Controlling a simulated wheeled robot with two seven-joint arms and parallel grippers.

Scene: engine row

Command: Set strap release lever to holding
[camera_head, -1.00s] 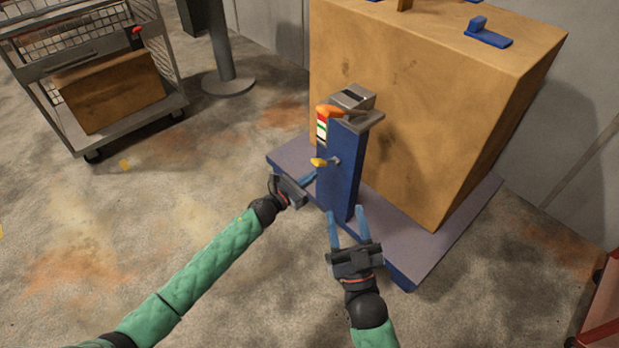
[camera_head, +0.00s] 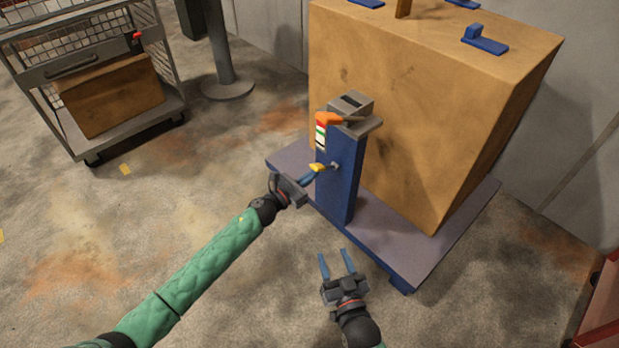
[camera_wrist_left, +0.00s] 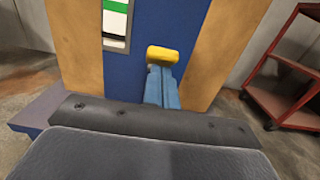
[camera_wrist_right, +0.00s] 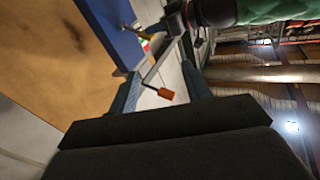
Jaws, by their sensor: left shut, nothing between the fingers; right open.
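A blue post (camera_head: 342,180) carries a grey head (camera_head: 351,104), an orange-ended handle (camera_head: 328,118) and a small yellow-tipped lever (camera_head: 318,167) on its side. Which of these is the strap release lever is not marked legibly. A red, green and white label (camera_head: 321,132) is on the post. My left gripper (camera_head: 311,176) is shut and empty, its fingertips right at the yellow tip; the left wrist view shows the yellow tip (camera_wrist_left: 162,54) just beyond the blue fingers. Contact is hard to tell. My right gripper (camera_head: 335,256) is open and empty, low in front of the post.
A large wooden crate (camera_head: 420,110) stands behind the post on a grey-topped blue pallet (camera_head: 440,237). A wire cart (camera_head: 128,121) with a wooden box stands at the left. A red cart (camera_head: 604,312) is at the right edge. The floor in front is clear.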

